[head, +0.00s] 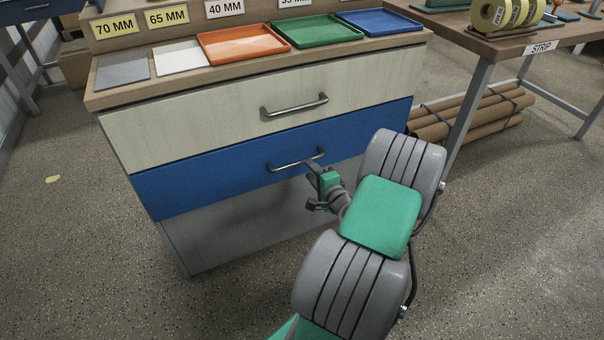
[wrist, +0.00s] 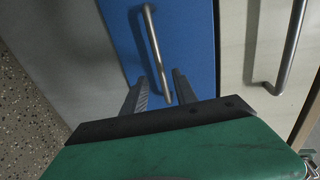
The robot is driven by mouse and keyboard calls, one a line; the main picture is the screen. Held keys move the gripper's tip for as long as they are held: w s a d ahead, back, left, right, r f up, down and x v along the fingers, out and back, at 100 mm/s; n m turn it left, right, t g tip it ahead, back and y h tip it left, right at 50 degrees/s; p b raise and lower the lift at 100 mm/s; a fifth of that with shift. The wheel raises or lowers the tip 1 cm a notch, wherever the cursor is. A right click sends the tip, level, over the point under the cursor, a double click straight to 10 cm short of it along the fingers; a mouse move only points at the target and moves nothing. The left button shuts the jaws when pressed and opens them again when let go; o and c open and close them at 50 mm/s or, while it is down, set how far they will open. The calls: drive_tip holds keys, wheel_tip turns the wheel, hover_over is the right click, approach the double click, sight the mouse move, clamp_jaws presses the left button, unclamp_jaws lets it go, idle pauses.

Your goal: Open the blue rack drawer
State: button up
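The blue drawer (head: 225,172) is the middle front of the cabinet, and its face looks flush with the cream drawer above. Its grey bar handle (head: 290,165) runs across the front. My gripper (head: 314,183) is at the right end of this handle, with one finger overlapping it in the head view. In the wrist view, the blue drawer (wrist: 178,45) fills the middle and its handle (wrist: 153,45) runs down between the two spread fingers of my gripper (wrist: 158,78). A gap shows on each side of the bar; contact cannot be told.
The cream drawer (head: 190,122) above has its own handle (head: 294,107). Orange (head: 242,46), green (head: 318,32) and blue (head: 378,22) trays sit on the cabinet top. Cardboard rolls (head: 470,115) lie under the table at right. The floor in front is clear.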

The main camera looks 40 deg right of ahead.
sight(302, 160)
drive_tip(key=b+x, duration=0.1)
drive_tip(key=x, duration=0.5)
drive_tip(key=shift+w, duration=0.4)
clamp_jaws()
drive_tip(key=shift+a, duration=0.1)
idle(0.8)
